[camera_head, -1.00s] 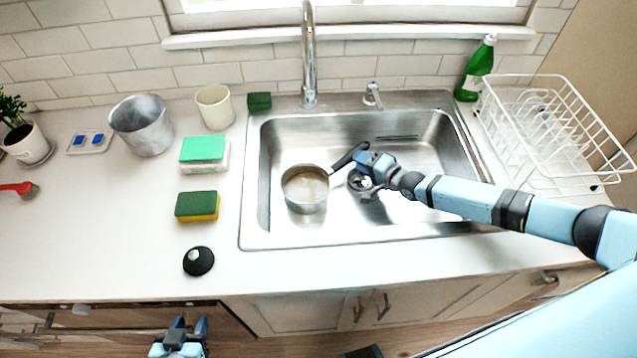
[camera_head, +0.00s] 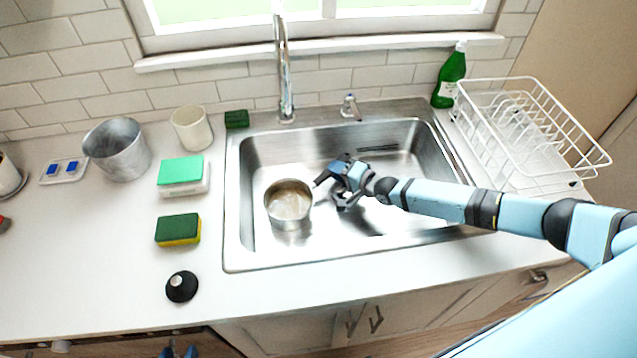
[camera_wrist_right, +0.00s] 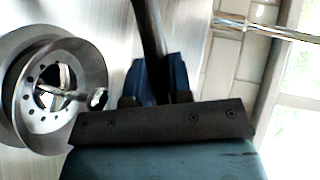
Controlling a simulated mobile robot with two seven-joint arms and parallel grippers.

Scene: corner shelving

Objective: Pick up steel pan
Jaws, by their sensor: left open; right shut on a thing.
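The steel pan (camera_head: 289,204) is in the left part of the steel sink (camera_head: 384,238), upright, with brownish contents inside. Its dark handle points to the right, toward my right gripper (camera_head: 340,174). My right gripper is shut on the handle; in the right wrist view the dark handle (camera_wrist_right: 149,32) runs up from between the fingers (camera_wrist_right: 152,85). I cannot tell whether the pan touches the sink floor. My left gripper (camera_head: 180,350) shows only at the bottom edge, below the counter front, away from the pan.
The faucet (camera_head: 284,75) rises behind the sink. Sponges (camera_head: 178,229), a black-knobbed stopper (camera_head: 181,287), a cup (camera_head: 191,128) and a metal bucket (camera_head: 117,149) stand left. A green bottle (camera_head: 450,76) and white dish rack (camera_head: 530,130) are right. The drain (camera_wrist_right: 52,92) lies beside my right gripper.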

